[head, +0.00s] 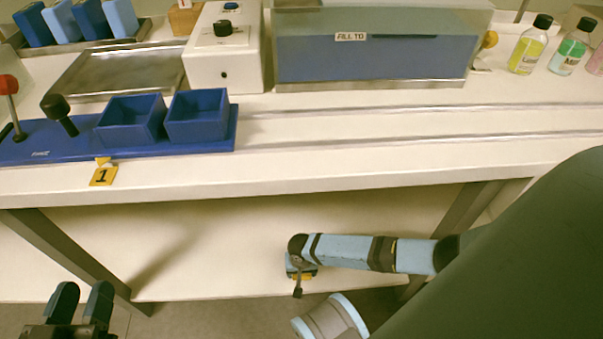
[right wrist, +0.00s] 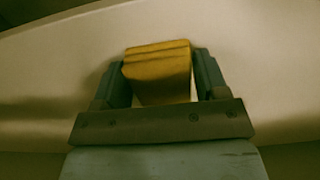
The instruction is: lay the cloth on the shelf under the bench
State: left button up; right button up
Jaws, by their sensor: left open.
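The yellow cloth (right wrist: 157,72), a folded block, is between the two fingers of my right gripper (right wrist: 160,75) in the right wrist view. The fingers lie close along both its sides and look shut on it. In the head view my right gripper (head: 299,272) is under the bench top, over the white lower shelf (head: 215,245), with a small bit of yellow showing at it. Whether the cloth touches the shelf I cannot tell. My left gripper (head: 80,303) is open and empty at the lower left, in front of the shelf's edge.
The bench top (head: 350,160) overhangs the shelf, with metal legs (head: 80,262) at both sides. On top are a blue rack (head: 215,142) with two bins, a white box with a black knob (head: 224,55), a clear tank (head: 375,50) and several bottles (head: 530,45). The shelf around my right gripper looks clear.

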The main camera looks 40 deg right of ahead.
jog(key=o, duration=0.3)
notch_tip(320, 180, up, 3)
jog(key=shift+r+p, duration=0.1)
jog(key=shift+p, duration=0.9)
notch_tip(320, 180, up, 4)
jog(key=shift+p, duration=1.15)
pick_arm(q)
jog(key=r, duration=0.1)
jog(key=s+r+n+p, duration=0.1)
jog(key=r, duration=0.1)
jog(key=r+n+t+p, duration=0.1)
jog(key=r, duration=0.1)
jog(key=shift+s+d, duration=0.2)
jog(key=shift+d, duration=0.1)
pick_arm(e)
notch_tip(320, 180, up, 5)
jog(key=shift+r, duration=0.1)
jog(key=shift+s, duration=0.1)
